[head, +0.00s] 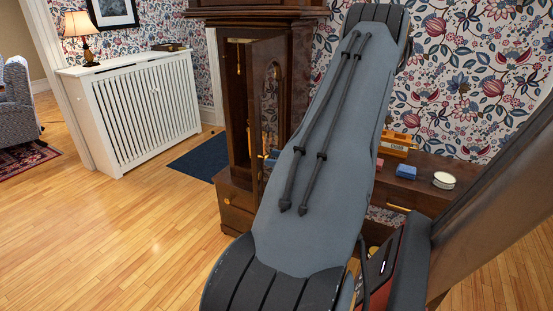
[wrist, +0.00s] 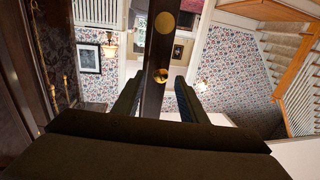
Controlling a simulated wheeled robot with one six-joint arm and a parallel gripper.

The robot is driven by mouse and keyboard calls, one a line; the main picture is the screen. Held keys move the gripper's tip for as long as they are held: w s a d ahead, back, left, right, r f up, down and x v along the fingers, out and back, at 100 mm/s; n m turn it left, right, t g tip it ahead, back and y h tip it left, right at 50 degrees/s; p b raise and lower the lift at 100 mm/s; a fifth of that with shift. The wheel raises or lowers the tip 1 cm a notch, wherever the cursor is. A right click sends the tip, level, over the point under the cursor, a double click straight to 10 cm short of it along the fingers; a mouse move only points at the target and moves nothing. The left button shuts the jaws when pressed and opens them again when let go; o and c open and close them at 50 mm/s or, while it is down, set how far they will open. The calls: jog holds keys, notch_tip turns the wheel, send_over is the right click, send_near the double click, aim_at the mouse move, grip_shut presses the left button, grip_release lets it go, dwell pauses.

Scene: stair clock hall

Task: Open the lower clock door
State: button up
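The tall dark wood clock (head: 231,105) stands in the middle of the head view. Its lower clock door (head: 268,95) is ajar, swung out to the right, and the dark inside of the case shows left of it. In the wrist view a dark wood strip, apparently the door's frame (wrist: 153,103), runs down between my fingers with a brass knob (wrist: 161,75) and a round brass plate on it. My gripper (wrist: 156,98) is open, one finger on each side of this strip. I cannot tell whether they touch it. My arm hides the gripper in the head view.
A side table (head: 435,191) with a blue block (head: 406,171), a white round item (head: 444,180) and a wooden box stands right of the clock. A white radiator cover (head: 150,105) and dark blue mat (head: 200,155) are left. The front-left floor is clear.

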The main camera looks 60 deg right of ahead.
jog(key=s+d, duration=0.1)
jog(key=s, duration=0.5)
jog(key=shift+s+d+b, duration=0.2)
jog(key=shift+s+b, duration=0.2)
jog(key=shift+b, duration=0.05)
